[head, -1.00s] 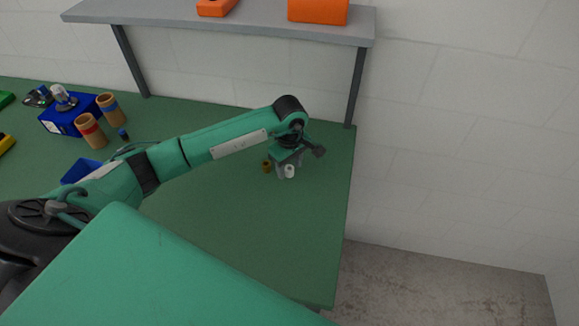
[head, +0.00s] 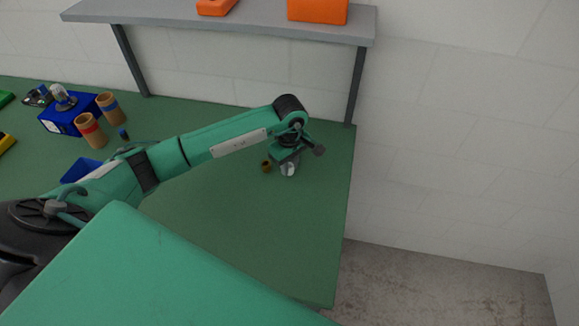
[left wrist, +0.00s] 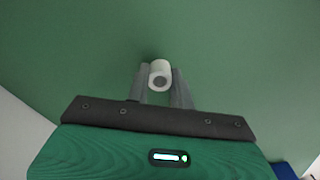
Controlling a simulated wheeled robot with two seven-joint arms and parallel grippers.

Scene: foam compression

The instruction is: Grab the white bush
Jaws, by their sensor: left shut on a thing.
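The white bush (left wrist: 160,68) is a short white cylinder with a dark hole in its end. In the left wrist view it sits between the fingertips of my left gripper (left wrist: 158,84), which is shut on it. In the head view the left gripper (head: 288,164) is over the right part of the green table, with the white bush (head: 288,171) partly hidden by the fingers. I cannot tell whether the bush still touches the table. My right gripper is not in view.
A brown bush (head: 266,166) stands on the green table (head: 240,230) just left of the gripper. A blue box (head: 68,115) and cardboard tubes (head: 91,130) are at the far left. A grey shelf (head: 225,26) with orange objects spans the back. The table's right edge is close.

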